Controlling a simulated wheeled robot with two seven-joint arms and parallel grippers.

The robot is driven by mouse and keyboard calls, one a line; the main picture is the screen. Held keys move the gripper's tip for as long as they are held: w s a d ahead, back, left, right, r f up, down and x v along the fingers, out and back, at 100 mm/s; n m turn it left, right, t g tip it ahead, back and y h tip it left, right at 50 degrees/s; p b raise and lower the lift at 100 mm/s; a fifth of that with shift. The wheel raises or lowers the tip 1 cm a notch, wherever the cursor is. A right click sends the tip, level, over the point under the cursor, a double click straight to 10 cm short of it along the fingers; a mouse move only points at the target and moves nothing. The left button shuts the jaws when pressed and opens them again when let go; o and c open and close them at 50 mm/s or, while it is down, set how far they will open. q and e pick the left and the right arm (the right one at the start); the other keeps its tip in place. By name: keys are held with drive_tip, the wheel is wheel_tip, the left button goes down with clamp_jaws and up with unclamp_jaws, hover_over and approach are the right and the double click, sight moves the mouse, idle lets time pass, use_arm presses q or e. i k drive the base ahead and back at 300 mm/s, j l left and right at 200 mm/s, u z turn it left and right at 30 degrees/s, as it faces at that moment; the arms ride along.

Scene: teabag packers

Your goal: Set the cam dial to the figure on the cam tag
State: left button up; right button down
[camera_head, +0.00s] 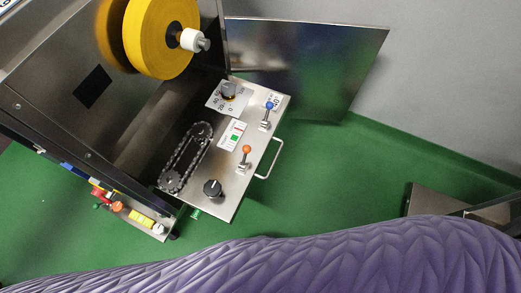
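A dark round dial (229,91) sits on a white plate (217,104) with figures around it, at the far end of a pulled-out metal panel (225,165). I take it for the cam dial, but its name cannot be read. A small white tag (276,98) with a blurred figure lies by the blue-knobbed lever; I cannot tell whether it is the cam tag. The dial's pointer setting is too small to read. Neither of my grippers is in view.
The panel also bears a blue-knobbed lever (268,107), an orange-knobbed lever (246,151), a black knob (212,188), a chain on sprockets (185,157) and a handle (272,160). A yellow reel (161,38) overhangs the left. An open metal door (310,65) stands behind.

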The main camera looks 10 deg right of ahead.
sight(228, 90)
drive_tip(key=z, duration=0.45)
drive_tip(key=l+u, duration=0.35)
drive_tip(key=l, duration=0.25)
drive_tip(key=i+l+u, duration=0.8)
drive_tip(key=l+u, duration=0.25)
drive_tip(key=l, duration=0.2)
drive_tip(key=i+l+u, duration=0.3)
drive_tip(key=l, duration=0.15)
drive_tip(key=k+l, duration=0.2)
drive_tip(key=i+u, duration=0.1)
